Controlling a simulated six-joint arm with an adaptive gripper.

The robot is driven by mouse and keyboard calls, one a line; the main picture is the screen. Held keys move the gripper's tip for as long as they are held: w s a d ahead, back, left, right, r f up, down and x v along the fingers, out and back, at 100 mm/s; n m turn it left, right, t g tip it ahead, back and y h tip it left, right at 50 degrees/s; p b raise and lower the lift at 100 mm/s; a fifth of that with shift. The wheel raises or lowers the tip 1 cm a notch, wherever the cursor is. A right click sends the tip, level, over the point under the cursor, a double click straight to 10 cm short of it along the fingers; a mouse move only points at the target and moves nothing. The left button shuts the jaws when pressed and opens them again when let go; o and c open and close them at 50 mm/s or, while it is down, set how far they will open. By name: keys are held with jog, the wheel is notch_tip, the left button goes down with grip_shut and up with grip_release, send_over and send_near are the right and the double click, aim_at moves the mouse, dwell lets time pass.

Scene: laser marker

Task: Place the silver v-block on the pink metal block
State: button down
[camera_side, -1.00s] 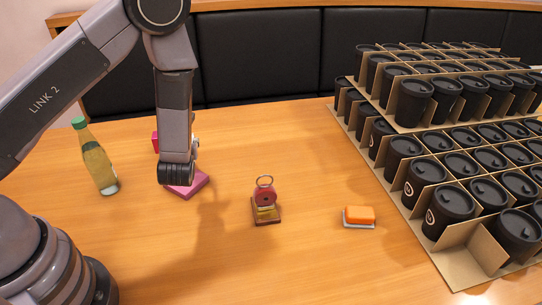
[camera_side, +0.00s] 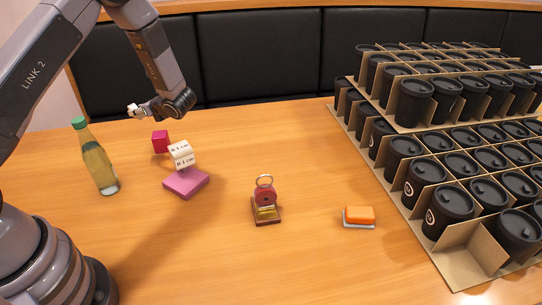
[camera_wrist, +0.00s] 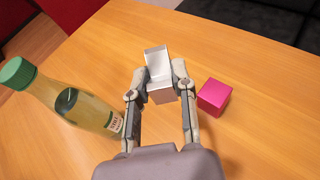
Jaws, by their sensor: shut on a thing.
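My gripper (camera_side: 142,109) is raised over the back left of the table, fingers pointing left. In the wrist view, my gripper (camera_wrist: 158,82) is shut on a pale, notched piece, seemingly the silver v-block (camera_wrist: 157,66); its lower face looks brownish. In the side view it is too small to tell from the fingertips. A flat pink block (camera_side: 185,184) lies on the table, lower and to the right of my gripper. A white piece marked "H 1 cm" (camera_side: 181,155) appears at its back edge; whether it rests on it or behind it, I cannot tell.
A magenta cube (camera_side: 160,141), also in the wrist view (camera_wrist: 214,96), stands behind the pink block. A green-capped bottle (camera_side: 97,162) stands at left. A red ringed item (camera_side: 265,198), an orange-topped piece (camera_side: 359,215) and crated black cups (camera_side: 450,165) are to the right.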

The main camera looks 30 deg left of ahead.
send_over(162, 135)
notch_tip(162, 135, down, 7)
jog(key=shift+s+f, duration=0.1)
jog(key=shift+f, duration=1.45)
jog(key=shift+f, duration=0.2)
jog(key=c, duration=0.9)
grip_release()
jog(key=shift+c, duration=0.2)
